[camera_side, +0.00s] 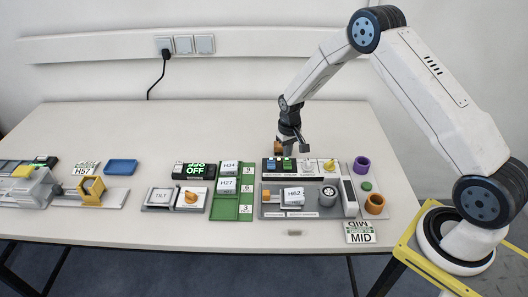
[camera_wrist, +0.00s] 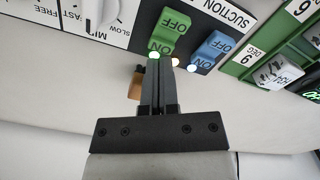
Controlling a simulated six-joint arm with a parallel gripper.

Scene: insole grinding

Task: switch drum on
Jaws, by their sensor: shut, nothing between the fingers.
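A green rocker switch (camera_wrist: 168,32) marked OFF and ON sits on the black switch panel (camera_side: 268,178); its name label is not readable. A blue rocker switch (camera_wrist: 212,48), also marked ON and OFF, is beside it near the word SUCTION. The switches show small in the side view, blue (camera_side: 272,165) and green (camera_side: 288,165). My gripper (camera_wrist: 158,62) is shut and empty, its fingertips at the ON end of the green switch; contact cannot be told. In the side view my gripper (camera_side: 291,148) is above the panel.
A white dial plate (camera_wrist: 100,15) marked SLOW and FAST adjoins the switches. The green numbered rack (camera_side: 231,208) holds white labelled boxes to the left. A purple ring (camera_side: 361,165) and an orange ring (camera_side: 375,203) stand at the right.

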